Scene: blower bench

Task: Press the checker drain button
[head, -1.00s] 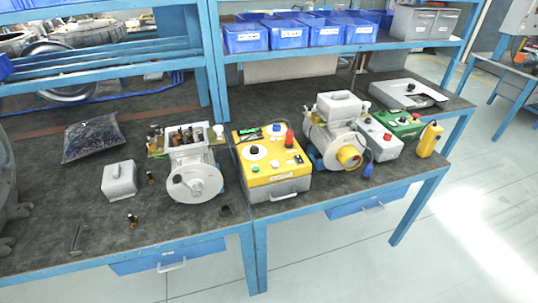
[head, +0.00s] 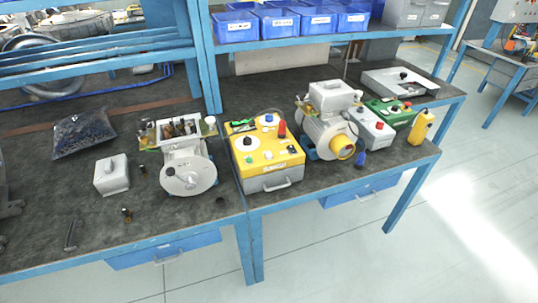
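A yellow-topped box with a grey lower body (head: 272,180), which looks like the checker, stands at the middle of the bench's front. Its top carries a black knob (head: 247,141), a red upright part (head: 282,127), a blue round part (head: 268,118), a green button (head: 249,159) and other small controls. I cannot read which one is the drain button. Neither of my grippers is in view, and nothing touches the box.
An opened grey blower (head: 188,177) stands close left of the box, and another blower (head: 327,139) close right. Farther right are a grey box (head: 371,130), a green box (head: 392,113) and a yellow handheld unit (head: 420,128). Blue bins (head: 279,26) fill the shelf above.

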